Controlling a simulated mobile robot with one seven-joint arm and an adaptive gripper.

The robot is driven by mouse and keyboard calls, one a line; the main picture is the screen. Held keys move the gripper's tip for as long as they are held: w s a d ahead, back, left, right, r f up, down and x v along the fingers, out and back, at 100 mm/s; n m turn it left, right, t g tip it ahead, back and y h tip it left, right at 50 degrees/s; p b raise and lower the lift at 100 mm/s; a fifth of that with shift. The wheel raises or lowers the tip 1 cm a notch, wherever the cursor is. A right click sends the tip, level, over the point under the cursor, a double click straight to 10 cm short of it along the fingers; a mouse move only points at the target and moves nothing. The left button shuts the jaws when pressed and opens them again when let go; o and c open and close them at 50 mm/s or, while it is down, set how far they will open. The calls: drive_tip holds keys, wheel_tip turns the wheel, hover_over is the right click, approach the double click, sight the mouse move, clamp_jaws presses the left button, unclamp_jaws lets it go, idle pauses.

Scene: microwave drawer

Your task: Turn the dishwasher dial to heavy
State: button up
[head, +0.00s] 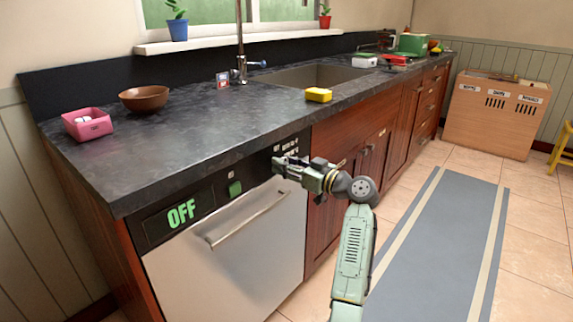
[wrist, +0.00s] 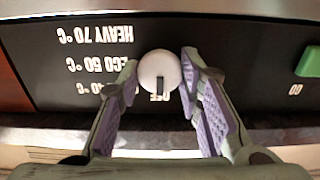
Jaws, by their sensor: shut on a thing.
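The dishwasher (head: 230,250) has a silver front under the counter, with a black panel on top. Its green display (head: 181,213) reads OFF. In the wrist view, the round white dial (wrist: 160,69) has a dark pointer line toward the partly hidden OFF label (wrist: 160,97). The upside-down HEAVY 70 °C label (wrist: 99,35) is above and left of the dial, with ECO 50 °C (wrist: 98,66) below it. My gripper (wrist: 160,74) has its purple-padded fingers on both sides of the dial, shut on it. In the head view, my gripper (head: 279,164) is at the panel's right end and hides the dial.
A green button (head: 235,188) is on the panel, left of my gripper. The door handle (head: 247,219) sticks out below. The dark countertop (head: 200,135) overhangs the panel and holds a pink container (head: 87,126), a brown bowl (head: 145,98) and a yellow sponge (head: 319,95).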

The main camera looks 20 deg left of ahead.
drive_tip(key=shift+c, duration=1.3)
drive_tip(key=shift+m, duration=0.3)
drive_tip(key=m+p, duration=0.9)
drive_tip(key=m, duration=0.4)
drive_tip(key=m+p, duration=0.9)
drive_tip(key=m, duration=0.4)
drive_tip(key=shift+w+d+f, duration=0.1)
drive_tip(key=shift+w+f, duration=0.05)
drive_tip(key=shift+f, duration=0.05)
drive_tip(key=shift+m, duration=0.3)
drive_tip(key=o, duration=1.1)
drive_tip(key=shift+f, duration=0.1)
